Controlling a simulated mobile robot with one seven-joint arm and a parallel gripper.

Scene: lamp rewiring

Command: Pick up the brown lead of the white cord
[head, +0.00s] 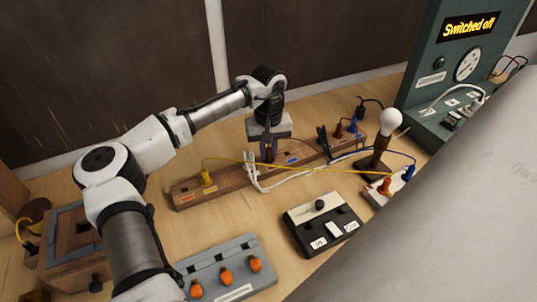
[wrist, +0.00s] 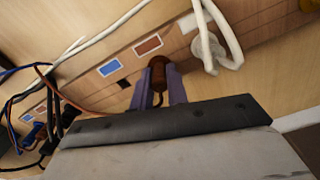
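In the wrist view, the brown plug end of the lead (wrist: 158,72) sits between the two bluish fingers of my gripper (wrist: 160,82). The fingers lie close against its sides, with a narrow gap between them filled by the plug and its dark wire. In the head view, my gripper (head: 268,148) points down at the long wooden terminal strip (head: 225,182), and the lead is mostly hidden by the fingers. The white cord (head: 283,178) loops beside the strip and runs right; it also shows in the wrist view (wrist: 207,45).
A yellow lead (head: 210,162) crosses from the strip to the right. A bulb on a stand (head: 389,122), a black switch box (head: 320,225) and a grey block with orange knobs (head: 232,265) stand nearby. A green panel (head: 462,75) reads "Switched off".

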